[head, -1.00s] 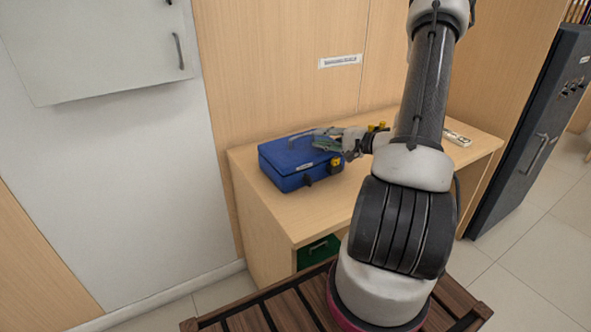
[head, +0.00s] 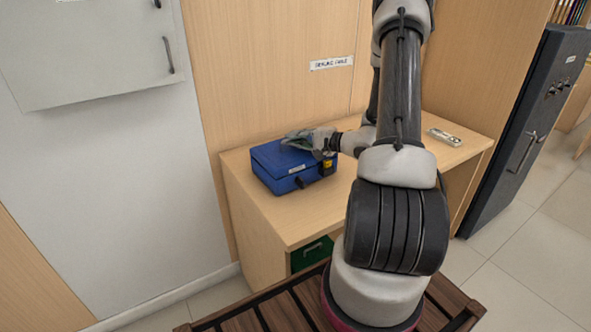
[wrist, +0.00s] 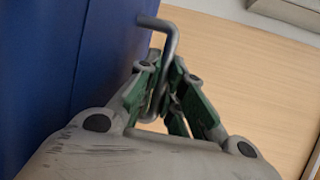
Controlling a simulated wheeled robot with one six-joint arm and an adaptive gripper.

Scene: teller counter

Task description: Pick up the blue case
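The blue case (head: 287,165) lies flat on the wooden desk, near its left end in the head view. My gripper (head: 303,141) is over the case's top right part. In the wrist view the case (wrist: 75,60) fills the left side, and a bent grey metal handle (wrist: 172,45) stands out from it. My gripper's green-lined fingers (wrist: 166,75) are close together with the handle bar between them, and they look shut on it. The case appears to rest on the desk; the wrist partly hides its right side.
The desk (head: 330,208) has free room in front of and right of the case. A small pale item (head: 444,137) lies at its right. A labelled wooden panel (head: 280,70) rises behind. A white cabinet (head: 95,50) hangs at left; a dark safe (head: 520,130) stands at right.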

